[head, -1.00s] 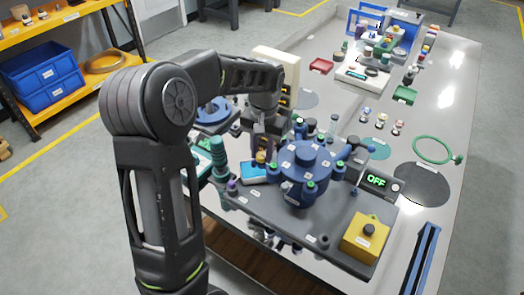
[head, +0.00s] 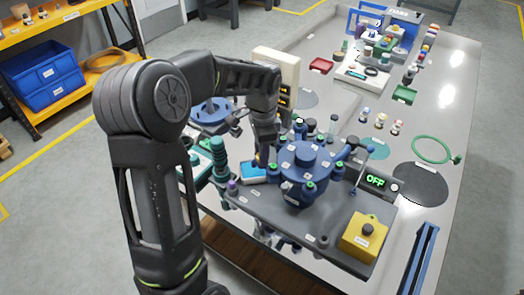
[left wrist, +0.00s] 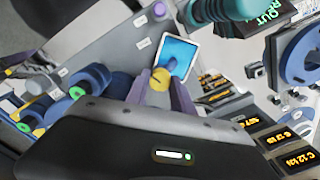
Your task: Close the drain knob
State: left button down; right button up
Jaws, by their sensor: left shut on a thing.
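My left gripper (head: 262,158) reaches down at the left side of the blue round vessel (head: 304,166), above a small white-framed panel with a blue face (head: 253,172). In the left wrist view its two fingers (left wrist: 160,90) are shut on a small yellow knob (left wrist: 159,82), which I take for the drain knob. My right gripper is not in view.
Teal ribbed column (head: 219,158) stands close left of the gripper. A cream unit with lit readouts (head: 276,68) stands behind. The bench's right side has free room.

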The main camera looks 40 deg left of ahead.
pick_arm(q)
jog(key=shift+m, duration=2.2)
jog(key=c, duration=1.4)
grip_release()
jog(key=shift+o, duration=0.2)
jog(key=shift+r, duration=0.1)
notch_tip(320, 180, up, 8)
jog(key=shift+s+f, duration=0.1)
jog(key=shift+f, duration=0.05)
